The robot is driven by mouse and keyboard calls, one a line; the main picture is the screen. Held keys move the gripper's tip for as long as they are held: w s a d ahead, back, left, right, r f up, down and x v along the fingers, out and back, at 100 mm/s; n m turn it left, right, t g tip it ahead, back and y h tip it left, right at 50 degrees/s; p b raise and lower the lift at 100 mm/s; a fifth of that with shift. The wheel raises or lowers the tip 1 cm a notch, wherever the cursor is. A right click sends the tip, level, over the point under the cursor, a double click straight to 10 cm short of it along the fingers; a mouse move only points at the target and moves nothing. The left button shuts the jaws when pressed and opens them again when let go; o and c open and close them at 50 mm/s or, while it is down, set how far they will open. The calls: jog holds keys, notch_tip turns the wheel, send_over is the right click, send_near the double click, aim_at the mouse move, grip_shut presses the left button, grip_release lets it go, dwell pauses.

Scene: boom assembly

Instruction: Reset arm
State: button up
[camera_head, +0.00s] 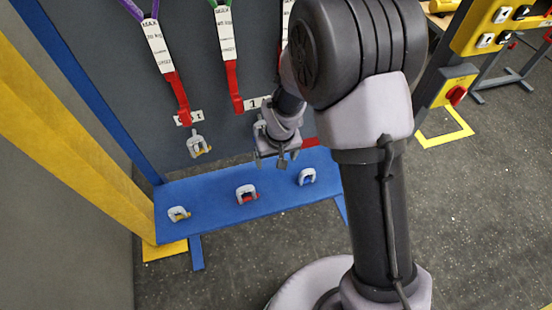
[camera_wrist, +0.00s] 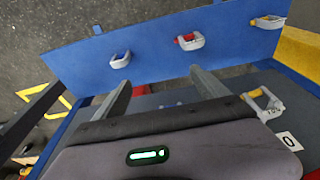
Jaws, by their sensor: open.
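My gripper (camera_head: 277,161) is open and empty in front of the grey panel, above and behind the blue bench. Its two fingers also show apart in the wrist view (camera_wrist: 158,88), with nothing between them. On the blue bench (camera_head: 215,200) lie three grey shackles: one with a yellow pin (camera_head: 178,213), one with a red pin (camera_head: 247,194) and one with a blue pin (camera_head: 307,176). Another shackle with a yellow part (camera_head: 199,146) is at the panel, below the left sling. My arm hides part of the panel and the bench's right end.
A purple-topped sling (camera_head: 160,45) and a green-topped sling (camera_head: 226,45) hang before the grey panel (camera_head: 110,70), with red lower ends. A third is mostly hidden by my arm. A yellow post (camera_head: 70,120) stands left. Yellow control boxes (camera_head: 455,85) are at right. Floor in front is clear.

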jog(key=s+d+r+m+t, duration=0.1)
jog(key=d+r, duration=0.1)
jog(key=r, duration=0.5)
jog(key=s+d+r+m, duration=0.2)
jog(key=r, duration=0.6)
jog(key=s+d+r+m+t, duration=0.1)
jog(key=s+d+r+m, duration=0.1)
jog(key=s+r, duration=0.4)
jog(key=s+d+r+m+t+y, duration=0.1)
jog(key=s+d+r+m, duration=0.1)
jog(key=s+r, duration=0.5)
jog(key=s, duration=0.5)
jog(key=shift+d+t, duration=0.3)
jog(key=shift+d, duration=0.05)
